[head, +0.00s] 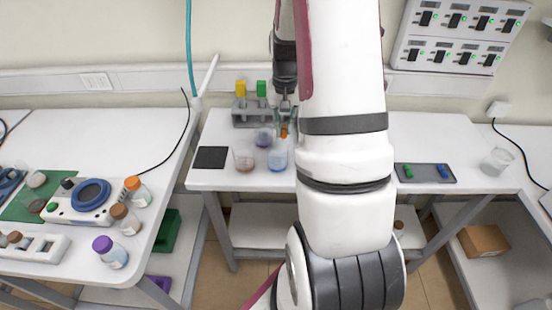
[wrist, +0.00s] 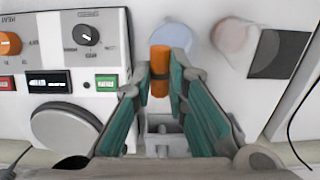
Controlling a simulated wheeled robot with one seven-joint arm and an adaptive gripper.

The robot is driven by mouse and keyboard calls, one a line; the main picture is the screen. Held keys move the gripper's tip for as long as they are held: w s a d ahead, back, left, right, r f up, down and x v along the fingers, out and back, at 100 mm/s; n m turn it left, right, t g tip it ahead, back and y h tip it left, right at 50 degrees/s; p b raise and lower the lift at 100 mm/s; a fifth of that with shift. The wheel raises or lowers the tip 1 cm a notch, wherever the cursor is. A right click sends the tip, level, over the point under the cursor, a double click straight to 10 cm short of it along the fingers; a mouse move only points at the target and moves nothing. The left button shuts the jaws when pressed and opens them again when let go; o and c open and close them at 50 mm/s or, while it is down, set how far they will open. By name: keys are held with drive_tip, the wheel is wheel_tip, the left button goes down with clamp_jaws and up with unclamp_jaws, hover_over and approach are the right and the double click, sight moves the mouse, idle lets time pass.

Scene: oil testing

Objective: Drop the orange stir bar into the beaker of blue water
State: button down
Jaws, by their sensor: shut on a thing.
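The orange stir bar (wrist: 160,72) is held between the fingertips of my gripper (wrist: 160,80), which is shut on it. In the head view the bar (head: 284,130) shows as a small orange spot below my gripper (head: 285,120). The beaker of blue water (head: 277,157) stands on the middle table, just in front of and below the bar in the picture. In the wrist view its pale blue round shape (wrist: 165,36) lies behind the bar's upper end, partly covered by the bar and fingers. The bar appears above and outside the water.
A black pad (head: 210,158) and a tube rack (head: 240,118) are near. A heater with knobs (wrist: 70,55) fills the wrist view's left. A tray (head: 418,180) holds green and blue bars.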

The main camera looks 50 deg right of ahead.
drive_tip(key=c, duration=1.5)
unclamp_jaws()
wheel_tip(320, 180, up, 12)
